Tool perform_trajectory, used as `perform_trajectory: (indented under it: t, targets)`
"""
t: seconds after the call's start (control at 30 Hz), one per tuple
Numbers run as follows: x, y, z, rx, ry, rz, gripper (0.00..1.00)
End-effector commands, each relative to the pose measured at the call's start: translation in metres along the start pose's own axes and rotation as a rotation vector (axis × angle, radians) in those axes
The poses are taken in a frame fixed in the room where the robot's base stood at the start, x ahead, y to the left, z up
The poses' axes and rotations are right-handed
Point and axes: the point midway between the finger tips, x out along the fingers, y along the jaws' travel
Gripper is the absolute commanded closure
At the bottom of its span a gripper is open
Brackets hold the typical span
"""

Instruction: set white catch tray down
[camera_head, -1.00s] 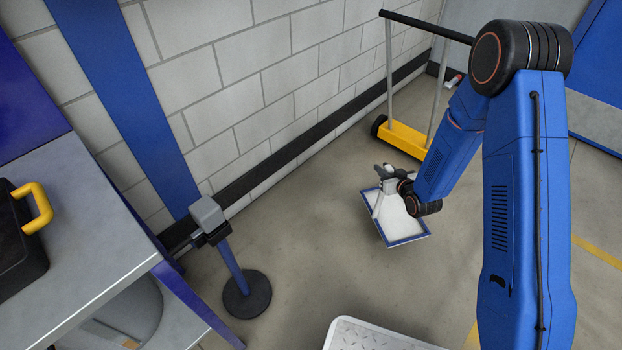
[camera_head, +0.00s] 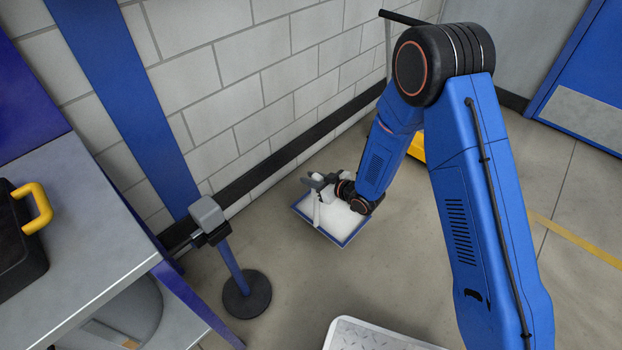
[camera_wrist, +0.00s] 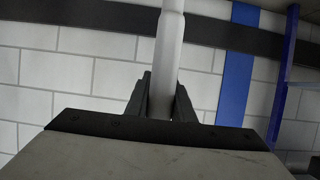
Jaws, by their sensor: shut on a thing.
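The white catch tray (camera_head: 331,239) has a blue rim and shows in the head view near the wall, left of my arm. A pale upright handle (camera_head: 317,209) stands at the tray's left part. My gripper (camera_head: 318,183) is at the top of this handle. In the wrist view my gripper (camera_wrist: 161,105) is shut on the pale round handle (camera_wrist: 168,60), which runs between the two dark fingers. My wrist covers part of the tray. I cannot tell whether the tray touches the floor.
A post with a grey head (camera_head: 207,216) and round black base (camera_head: 247,294) stands left of the tray. A workbench (camera_head: 75,235) is at the left, a yellow-based cart (camera_head: 417,147) behind my arm. A light tread-plate surface (camera_head: 375,335) is at the bottom. Floor between is clear.

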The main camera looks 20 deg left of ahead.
Motion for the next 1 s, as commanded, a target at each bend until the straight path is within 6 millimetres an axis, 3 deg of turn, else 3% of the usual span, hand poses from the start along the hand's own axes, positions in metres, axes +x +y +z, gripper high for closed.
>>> perform_trajectory:
  t: [1.0]
  targets:
    - [0.033,0.0,0.078,0.0,0.0,0.0,1.0]
